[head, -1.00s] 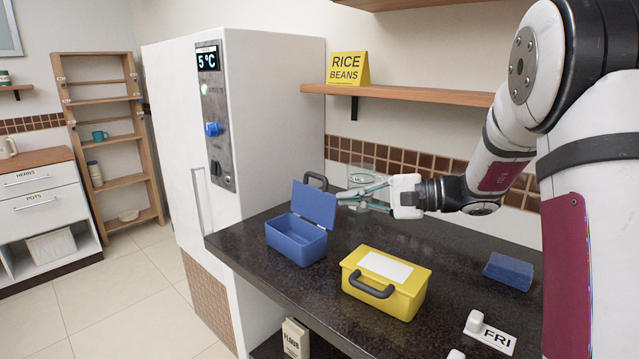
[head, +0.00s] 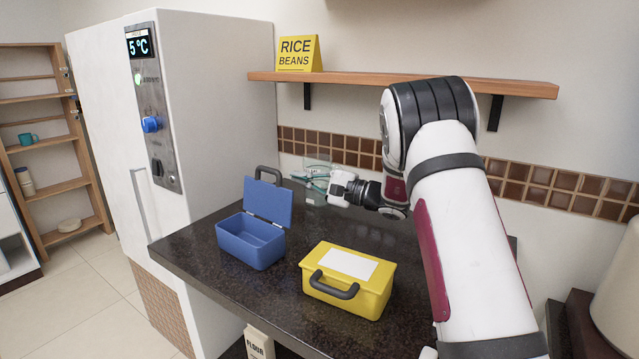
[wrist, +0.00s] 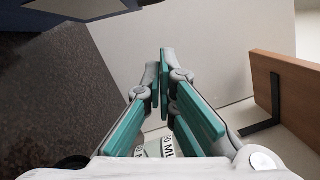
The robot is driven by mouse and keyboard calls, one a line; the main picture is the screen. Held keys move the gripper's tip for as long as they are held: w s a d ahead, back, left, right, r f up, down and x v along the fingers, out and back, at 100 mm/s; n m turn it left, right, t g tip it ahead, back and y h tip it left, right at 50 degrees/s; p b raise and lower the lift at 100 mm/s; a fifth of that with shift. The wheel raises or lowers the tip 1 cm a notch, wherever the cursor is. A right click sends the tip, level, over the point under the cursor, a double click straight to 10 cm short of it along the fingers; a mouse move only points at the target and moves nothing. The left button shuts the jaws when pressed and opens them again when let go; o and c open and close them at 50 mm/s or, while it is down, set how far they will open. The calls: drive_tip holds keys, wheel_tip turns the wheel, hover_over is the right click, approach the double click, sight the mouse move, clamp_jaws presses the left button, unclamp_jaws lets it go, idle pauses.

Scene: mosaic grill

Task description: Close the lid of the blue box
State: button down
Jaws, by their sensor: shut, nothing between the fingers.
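The blue box (head: 250,243) stands on the dark counter beside the white fridge. Its lid (head: 268,203) is open and stands upright at the back, with a dark handle (head: 268,173) at its top. My gripper (head: 300,177) is just right of the lid's upper right corner, teal fingers pointing left toward it. I cannot tell whether they touch the lid. In the wrist view my gripper (wrist: 164,75) has its fingers together with nothing between them. Part of the box seems to show at the wrist view's top left.
A yellow box (head: 347,282) with a dark handle stands right of the blue box. A clear measuring container (head: 316,190) is behind my gripper by the tiled wall. A wooden shelf (head: 410,85) with a rice and beans sign (head: 298,54) is above. The fridge (head: 215,130) borders the left.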

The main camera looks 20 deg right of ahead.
sight(267, 194)
drive_tip(key=shift+s+a+r+p, duration=0.1)
drive_tip(key=shift+s+a+r, duration=0.15)
drive_tip(key=shift+a, duration=0.45)
drive_tip(key=shift+s+a+r+p, duration=0.1)
drive_tip(key=shift+a+r, duration=0.15)
drive_tip(key=shift+a, duration=0.4)
drive_tip(key=shift+s+a+r+p, duration=0.1)
drive_tip(key=shift+s+a+r, duration=0.15)
drive_tip(key=shift+a, duration=0.45)
drive_tip(key=shift+s+a+r+n+b, duration=0.1)
drive_tip(key=shift+a+r+n+b, duration=0.05)
drive_tip(key=shift+a+n+b, duration=0.2)
